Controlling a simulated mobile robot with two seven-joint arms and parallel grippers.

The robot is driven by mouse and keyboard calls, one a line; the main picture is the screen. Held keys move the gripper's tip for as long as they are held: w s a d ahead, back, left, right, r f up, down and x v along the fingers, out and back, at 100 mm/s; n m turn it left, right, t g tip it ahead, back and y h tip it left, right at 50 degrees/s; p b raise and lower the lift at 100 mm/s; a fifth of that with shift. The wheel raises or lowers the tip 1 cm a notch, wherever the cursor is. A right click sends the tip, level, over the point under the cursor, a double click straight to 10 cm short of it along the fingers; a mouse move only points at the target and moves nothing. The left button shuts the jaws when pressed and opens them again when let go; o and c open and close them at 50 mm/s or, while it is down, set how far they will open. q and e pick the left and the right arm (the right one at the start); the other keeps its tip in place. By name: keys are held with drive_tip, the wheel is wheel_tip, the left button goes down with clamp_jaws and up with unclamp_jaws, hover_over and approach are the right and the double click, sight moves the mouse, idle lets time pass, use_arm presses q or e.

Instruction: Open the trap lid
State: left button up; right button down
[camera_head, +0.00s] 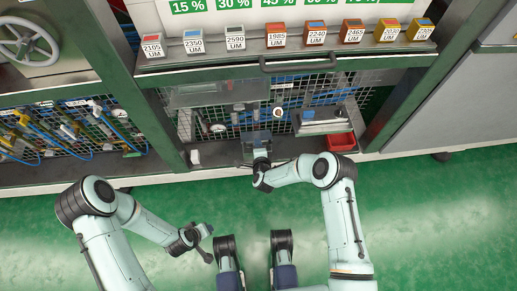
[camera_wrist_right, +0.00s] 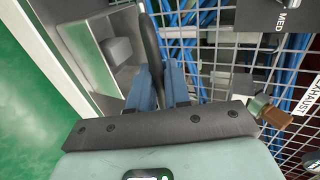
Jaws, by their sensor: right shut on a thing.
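My right gripper (camera_head: 262,160) reaches the lower front of the machine, at a small grey-blue box-like part (camera_head: 256,138) that may be the trap; the lid is hard to make out there. In the right wrist view, my right gripper's blue fingers (camera_wrist_right: 160,86) are shut on a dark, narrow upright piece (camera_wrist_right: 152,42), seemingly a handle or lid edge. A pale grey housing (camera_wrist_right: 85,45) with a grey block (camera_wrist_right: 117,50) lies beside it. How far the lid stands open cannot be told. My left gripper (camera_head: 200,240) hangs over the green floor, away from the machine, its jaws unclear.
A wire mesh (camera_wrist_right: 213,65) with blue hoses (camera_wrist_right: 179,50) stands behind the fingers. A brass fitting (camera_wrist_right: 268,112) is close at right. A red bin (camera_head: 341,141) sits right of the gripper. Labelled blocks (camera_head: 276,37) line the shelf above. The green floor (camera_head: 420,215) is clear at right.

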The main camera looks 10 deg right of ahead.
drive_tip(key=shift+w+r, duration=0.15)
drive_tip(key=c, duration=1.3)
unclamp_jaws()
drive_tip(key=shift+o, duration=0.2)
use_arm(q)
drive_tip(key=shift+r, duration=0.1)
drive_tip(key=s+d+r+g+h+p, duration=0.1)
drive_tip(key=s+d+r+p, duration=0.2)
drive_tip(key=s, duration=0.3)
drive_tip(key=shift+d+r+g+p, duration=0.15)
drive_tip(key=shift+r+g+p, duration=0.25)
drive_tip(key=shift+r+p, duration=0.25)
use_arm(e)
drive_tip(key=v, duration=1.3)
drive_tip(key=shift+r, duration=0.1)
